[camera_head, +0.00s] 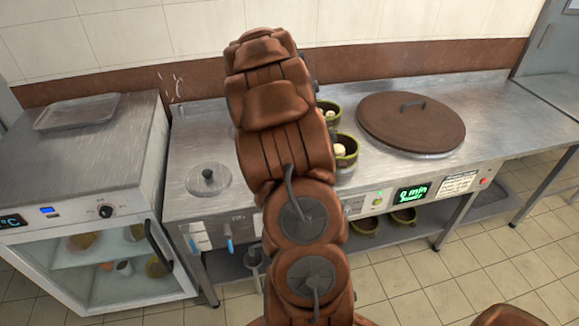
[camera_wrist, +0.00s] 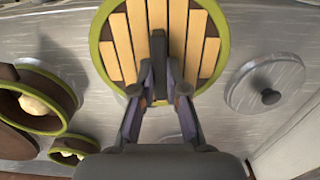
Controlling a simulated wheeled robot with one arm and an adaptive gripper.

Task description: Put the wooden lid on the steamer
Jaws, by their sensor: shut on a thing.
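The round wooden lid (camera_wrist: 207,50), with light slats and a green rim, is at the top middle of the wrist view. My gripper (camera_wrist: 163,84) is shut on it near its middle; the exact grip point is partly hidden by the fingers. In the head view, my arm hides the gripper and the lid. Two open green-rimmed steamers, each with a pale bun inside, stand on the steel counter: a nearer one (camera_head: 346,161) and a farther one (camera_head: 331,106). They also show at the left of the wrist view (camera_wrist: 68,108), apart from the lid.
A large brown lid (camera_head: 385,125) covers a pot on the steel counter right of the steamers. A small metal lid (camera_head: 200,183) with a dark knob lies at the left. A glass-fronted cabinet (camera_head: 75,150) with a tray on top stands further left. Bowls sit on the lower shelf.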

